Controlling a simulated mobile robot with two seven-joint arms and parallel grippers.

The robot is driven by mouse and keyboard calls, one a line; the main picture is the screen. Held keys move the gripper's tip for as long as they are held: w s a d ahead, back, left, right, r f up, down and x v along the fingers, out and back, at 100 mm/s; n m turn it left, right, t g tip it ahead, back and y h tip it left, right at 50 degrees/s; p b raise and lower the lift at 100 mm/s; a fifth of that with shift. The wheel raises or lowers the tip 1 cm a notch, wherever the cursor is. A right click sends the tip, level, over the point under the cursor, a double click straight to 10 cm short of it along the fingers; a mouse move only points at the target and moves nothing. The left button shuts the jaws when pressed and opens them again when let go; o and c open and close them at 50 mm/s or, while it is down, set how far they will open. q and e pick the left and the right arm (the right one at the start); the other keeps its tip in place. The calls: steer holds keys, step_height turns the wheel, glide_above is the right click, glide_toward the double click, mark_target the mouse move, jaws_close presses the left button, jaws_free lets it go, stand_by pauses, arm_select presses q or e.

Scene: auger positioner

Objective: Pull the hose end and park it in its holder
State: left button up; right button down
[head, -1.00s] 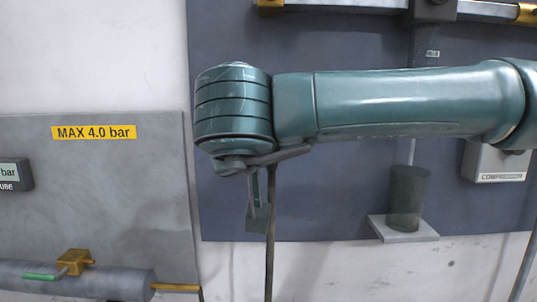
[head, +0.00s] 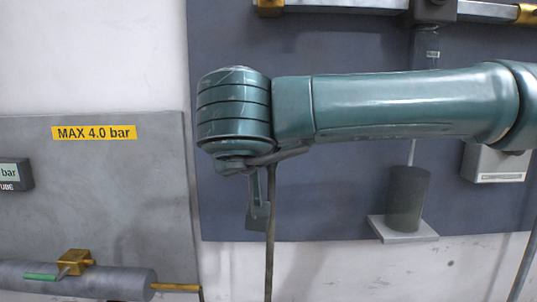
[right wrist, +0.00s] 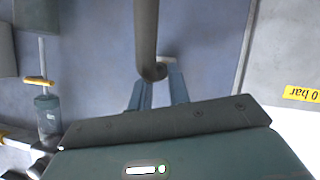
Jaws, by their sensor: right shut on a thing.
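My right gripper (head: 258,215) is at the centre left of the head view, in front of the dark blue panel, at the end of my teal arm. Its fingers also show in the right wrist view (right wrist: 158,92). It is shut on the dark hose (head: 270,245), which hangs down from it past the picture's lower edge. In the right wrist view the hose (right wrist: 146,35) runs from the top edge to the fingers; the gripped end is largely hidden. I cannot clearly identify the holder. My left gripper is not in view.
A dark cylinder (head: 408,200) stands on a grey bracket (head: 405,236) at the right. A grey box (head: 495,163) is beyond it. At the left are a grey panel (head: 120,190) with a yellow label (head: 94,133) and a pipe with a brass valve (head: 75,260).

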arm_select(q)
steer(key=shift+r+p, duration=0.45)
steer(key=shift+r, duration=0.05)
arm_select(e)
steer(key=shift+w, duration=1.15)
steer(key=c, duration=1.2)
jaws_free()
steer(key=shift+c, duration=0.2)
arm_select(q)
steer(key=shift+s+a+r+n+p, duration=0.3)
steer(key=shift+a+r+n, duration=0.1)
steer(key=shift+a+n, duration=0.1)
arm_select(e)
steer(key=v, duration=1.3)
